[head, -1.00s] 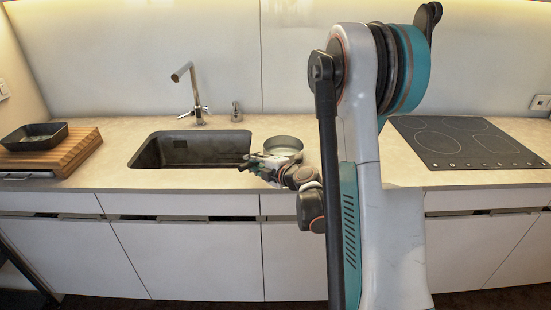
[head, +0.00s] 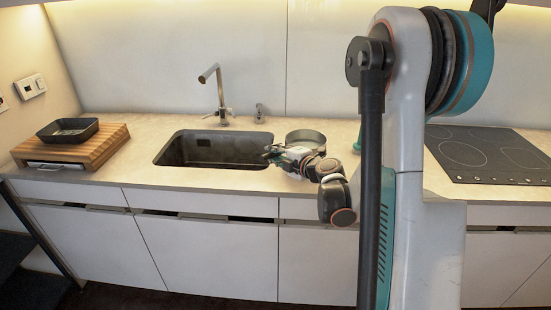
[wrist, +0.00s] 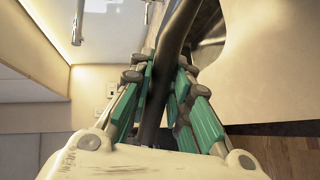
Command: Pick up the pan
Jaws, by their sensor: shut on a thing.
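The pan (head: 306,138) is round, grey and shallow. In the head view it is just right of the sink, behind my gripper (head: 274,153). In the wrist view a dark, curved handle (wrist: 177,38) runs between the teal finger pads of my gripper (wrist: 160,75), which is shut on it. The pan's bowl shows only in part at the upper right of the wrist view. My gripper hides the pan's near side in the head view, so I cannot tell if its base is clear of the counter.
The sink (head: 213,150) with its tap (head: 219,95) lies left of my gripper. A black dish (head: 68,130) sits on a wooden board (head: 95,147) at the far left. A black cooktop (head: 490,155) is at the right, beyond my arm. Closed white cabinets (head: 200,252) line the front.

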